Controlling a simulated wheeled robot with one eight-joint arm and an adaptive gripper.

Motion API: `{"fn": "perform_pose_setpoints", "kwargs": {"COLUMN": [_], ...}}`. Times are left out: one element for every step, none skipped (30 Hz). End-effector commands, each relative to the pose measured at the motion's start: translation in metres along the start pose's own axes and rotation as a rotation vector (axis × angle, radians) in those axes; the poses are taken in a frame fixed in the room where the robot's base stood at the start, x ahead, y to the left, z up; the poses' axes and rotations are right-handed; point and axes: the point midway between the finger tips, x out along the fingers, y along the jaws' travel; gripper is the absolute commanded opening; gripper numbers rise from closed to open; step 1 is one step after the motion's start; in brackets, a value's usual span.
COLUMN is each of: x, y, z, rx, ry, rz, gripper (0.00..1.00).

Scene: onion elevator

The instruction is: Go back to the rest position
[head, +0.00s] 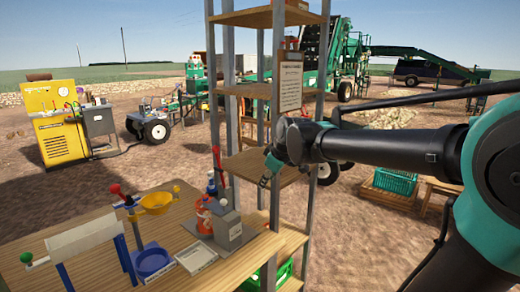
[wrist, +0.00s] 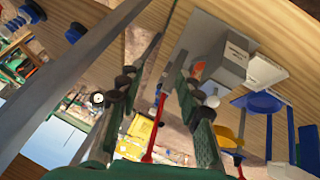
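In the head view my gripper (head: 268,172) hangs at the end of my arm, in front of the shelf posts and above the right part of the wooden workbench (head: 225,268). In the wrist view the two dark fingers of my gripper (wrist: 168,55) stand apart with nothing held between them. The view there is tilted. A grey box (head: 228,232) on a grey plate stands on the bench below and left of my gripper; the box also shows in the wrist view (wrist: 222,60). An orange-red object (head: 203,215) stands beside it.
A wooden shelf (head: 268,16) on metal posts rises close behind my gripper. The bench also bears a blue dish (head: 152,262), a yellow funnel (head: 157,203), red-handled tools and a white panel (head: 85,238). A green crate (head: 395,181) and machinery stand beyond.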

Motion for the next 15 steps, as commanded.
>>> {"fn": "perform_pose_setpoints", "kwargs": {"x": [0.01, 0.015, 0.021, 0.025, 0.029, 0.033, 0.036, 0.038, 0.04, 0.042, 0.043, 0.044, 0.044, 0.044, 0.044], "y": [-0.004, -0.007, -0.013, -0.017, -0.023, -0.031, -0.038, -0.045, -0.055, -0.063, -0.07, -0.081, -0.087, -0.094, -0.102], "z": [0.037, 0.057, 0.084, 0.104, 0.124, 0.15, 0.17, 0.189, 0.212, 0.229, 0.245, 0.264, 0.276, 0.287, 0.3], "rx": [0.09, 0.145, 0.218, 0.274, 0.328, 0.402, 0.457, 0.512, 0.582, 0.632, 0.679, 0.737, 0.777, 0.812, 0.855], "ry": [-0.032, -0.05, -0.074, -0.091, -0.109, -0.131, -0.149, -0.164, -0.185, -0.199, -0.213, -0.23, -0.24, -0.249, -0.261], "rz": [0.01, 0.015, 0.022, 0.029, 0.035, 0.046, 0.054, 0.063, 0.074, 0.083, 0.093, 0.104, 0.112, 0.119, 0.128], "gripper": [0.36, 0.36, 0.36, 0.36, 0.36, 0.36, 0.36, 0.36, 0.36, 0.36, 0.36, 0.36, 0.36, 0.36, 0.36]}}
